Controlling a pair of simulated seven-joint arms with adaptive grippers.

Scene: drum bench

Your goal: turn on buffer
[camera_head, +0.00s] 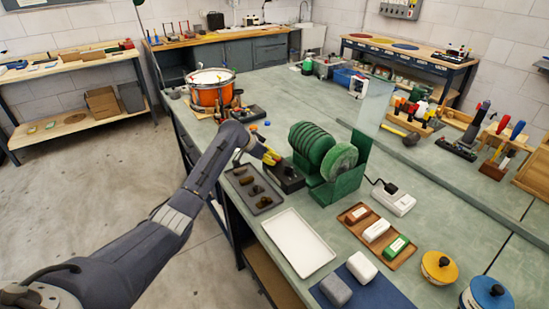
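The buffer (345,187) is a green bench machine with a row of dark green discs (312,140) and a pale green wheel (339,163) at its front. It stands in the middle of the green bench top. A small black box (289,179) sits just left of it; any switch on it is too small to make out. My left arm reaches in from the lower left. Its gripper (272,157), with yellow fingertips, is at the far left edge of the black box. I cannot tell whether it touches the box or how far its fingers are apart. My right gripper is out of view.
A dark tray (268,207) with small brown pieces and an empty white tray (298,243) lie near the front edge. A white power strip (393,199) with a black plug is right of the buffer. A clear upright panel (375,104) and an orange drum (212,91) stand farther back.

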